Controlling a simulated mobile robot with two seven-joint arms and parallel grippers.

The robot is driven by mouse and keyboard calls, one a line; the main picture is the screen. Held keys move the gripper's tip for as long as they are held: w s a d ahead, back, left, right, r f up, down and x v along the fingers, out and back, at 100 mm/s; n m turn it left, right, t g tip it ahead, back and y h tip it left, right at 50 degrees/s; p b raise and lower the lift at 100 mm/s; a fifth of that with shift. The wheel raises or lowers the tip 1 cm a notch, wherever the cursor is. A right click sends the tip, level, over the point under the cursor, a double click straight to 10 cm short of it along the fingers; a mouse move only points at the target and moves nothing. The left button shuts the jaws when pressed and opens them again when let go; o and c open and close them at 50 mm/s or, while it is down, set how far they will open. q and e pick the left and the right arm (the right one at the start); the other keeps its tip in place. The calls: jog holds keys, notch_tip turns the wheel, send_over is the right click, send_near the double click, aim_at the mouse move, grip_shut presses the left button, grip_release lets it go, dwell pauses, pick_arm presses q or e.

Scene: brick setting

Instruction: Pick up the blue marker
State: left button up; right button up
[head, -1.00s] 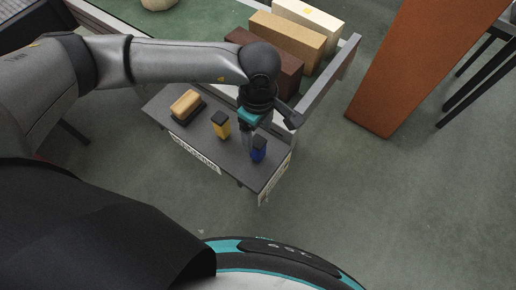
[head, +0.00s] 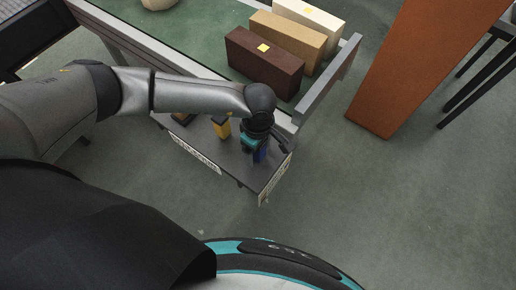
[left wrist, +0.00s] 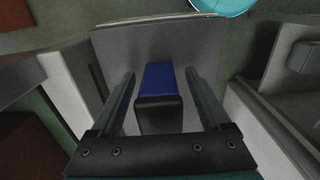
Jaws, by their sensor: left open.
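The blue marker (left wrist: 160,82) stands on the grey shelf in the left wrist view, a blue body with a black end towards the camera. It lies between the two fingers of my left gripper (left wrist: 158,92), with a gap on each side. My left gripper is open. In the head view the left gripper (head: 254,150) is over the marker (head: 260,156), which is mostly hidden behind it. My right gripper is not in view.
A yellow marker with a black top (head: 221,127) stands on the shelf (head: 240,172) just left of the gripper. Dark brown (head: 265,60), tan (head: 290,38) and cream (head: 310,18) blocks stand on the green surface behind. A grey rail (head: 327,82) rises at the right.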

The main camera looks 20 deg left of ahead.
pick_arm(q)
jog(key=shift+c, duration=0.3)
grip_shut()
jog(key=shift+r, duration=0.15)
dwell(0.3)
notch_tip(320, 180, up, 20)
jog(key=p, duration=0.1)
dwell(0.3)
